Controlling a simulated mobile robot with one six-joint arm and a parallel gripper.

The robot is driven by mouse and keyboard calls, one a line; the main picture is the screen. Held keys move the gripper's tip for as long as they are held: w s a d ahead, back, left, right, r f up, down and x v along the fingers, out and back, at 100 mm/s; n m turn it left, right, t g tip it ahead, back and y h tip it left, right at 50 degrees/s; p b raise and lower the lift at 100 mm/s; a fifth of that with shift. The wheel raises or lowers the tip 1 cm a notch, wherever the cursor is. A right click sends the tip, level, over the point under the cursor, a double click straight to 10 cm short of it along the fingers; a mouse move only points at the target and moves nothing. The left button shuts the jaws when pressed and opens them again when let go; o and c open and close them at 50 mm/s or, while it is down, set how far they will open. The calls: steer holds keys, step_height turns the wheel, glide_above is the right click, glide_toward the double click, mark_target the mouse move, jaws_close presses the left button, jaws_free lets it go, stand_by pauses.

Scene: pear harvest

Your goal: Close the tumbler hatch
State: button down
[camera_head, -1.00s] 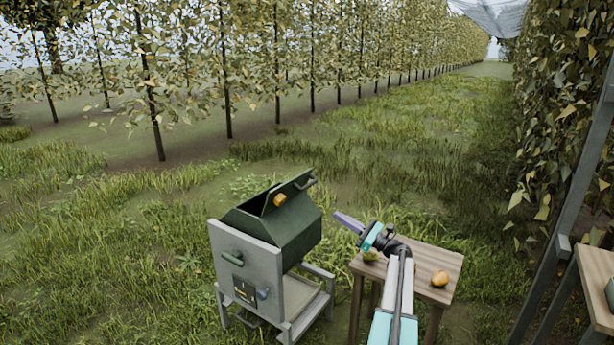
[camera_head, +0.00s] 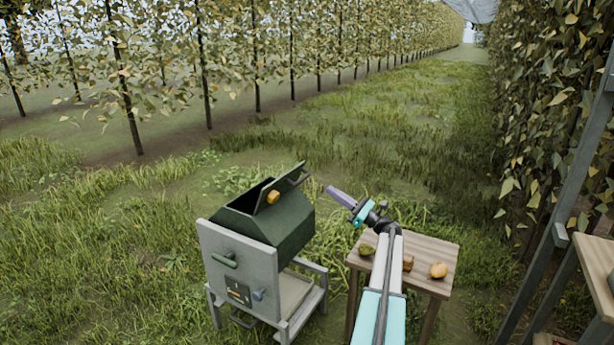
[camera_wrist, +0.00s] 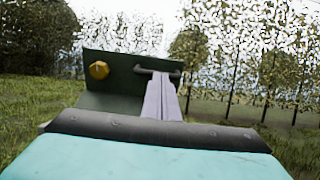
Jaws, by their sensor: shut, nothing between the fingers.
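The tumbler (camera_head: 285,233) is a dark green drum on a grey stand, left of my arm in the head view. Its hatch (camera_head: 287,186) stands raised and tilted, with an orange-yellow knob (camera_head: 272,197) and a dark bar handle (camera_head: 302,174) near its upper right end. In the wrist view the hatch (camera_wrist: 115,75) is upright ahead, with the knob at left and the handle at right. My gripper (camera_head: 329,189) is shut and empty, its purple fingers pointing toward the hatch from the right. In the wrist view the fingertips overlap the handle; I cannot tell whether they touch it.
A wooden table (camera_head: 420,270) stands right of the tumbler under my arm, holding several fruits, including an orange one (camera_head: 438,270). A grey frame (camera_head: 555,220) and another wooden surface (camera_head: 597,260) are at the right. Grass lies open behind the tumbler.

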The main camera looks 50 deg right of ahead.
mark_target(297, 168)
steer(key=shift+w, duration=0.1)
steer(key=x, duration=1.3)
steer(key=shift+w+a+r, duration=0.1)
steer(key=shift+w+r, duration=0.15)
steer(key=shift+w, duration=0.1)
